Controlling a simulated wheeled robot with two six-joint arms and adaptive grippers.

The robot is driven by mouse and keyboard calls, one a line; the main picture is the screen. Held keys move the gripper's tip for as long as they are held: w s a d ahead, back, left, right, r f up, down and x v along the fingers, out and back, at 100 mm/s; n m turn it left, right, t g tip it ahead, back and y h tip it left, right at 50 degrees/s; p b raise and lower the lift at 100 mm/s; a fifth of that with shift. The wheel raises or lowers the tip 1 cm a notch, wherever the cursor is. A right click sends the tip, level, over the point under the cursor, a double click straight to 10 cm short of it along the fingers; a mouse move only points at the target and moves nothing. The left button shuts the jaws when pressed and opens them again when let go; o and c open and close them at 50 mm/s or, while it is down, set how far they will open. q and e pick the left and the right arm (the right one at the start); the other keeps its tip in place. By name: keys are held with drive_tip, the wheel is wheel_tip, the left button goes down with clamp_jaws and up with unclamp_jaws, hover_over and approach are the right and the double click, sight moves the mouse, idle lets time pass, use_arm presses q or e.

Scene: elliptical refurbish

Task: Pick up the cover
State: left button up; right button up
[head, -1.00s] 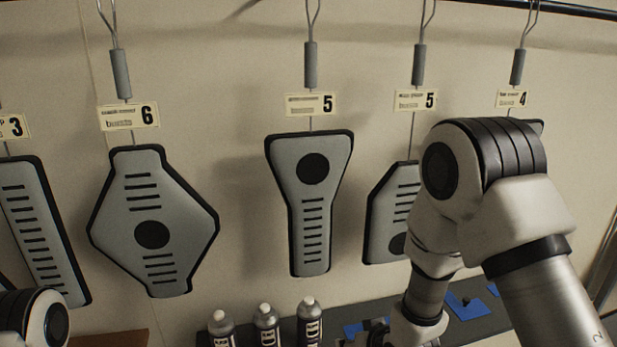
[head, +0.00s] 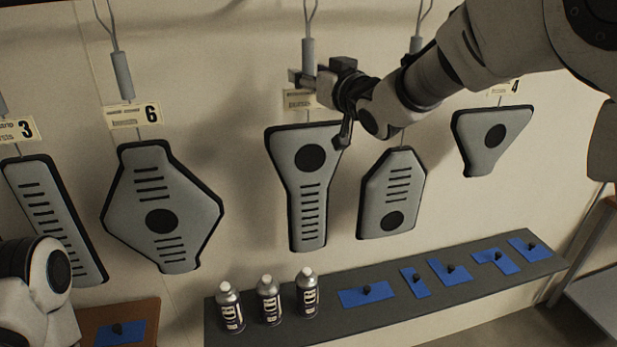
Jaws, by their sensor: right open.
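Several grey covers with black rims hang from hooks on the wall. The T-shaped cover (head: 310,185) hangs in the middle, with a black disc near its top and slots below. A diamond-shaped cover (head: 160,205) hangs left of it, a smaller tapered cover (head: 392,195) right of it, a short cover (head: 490,140) at far right, and a long slotted cover (head: 48,215) at far left. My right gripper (head: 320,104) is open at the top of the T-shaped cover, in front of its tag and partly hiding it. I cannot tell if it touches. My left gripper is out of view.
A dark shelf (head: 390,318) below holds three bottles (head: 268,300) and several blue pads (head: 367,294) with black knobs. A brown surface (head: 90,322) with another blue pad lies at lower left. Number tags (head: 135,116) hang above covers.

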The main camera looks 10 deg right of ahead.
drive_tip(key=shift+w+a, duration=0.2)
drive_tip(key=shift+w, duration=0.15)
drive_tip(key=c, duration=0.9)
clamp_jaws()
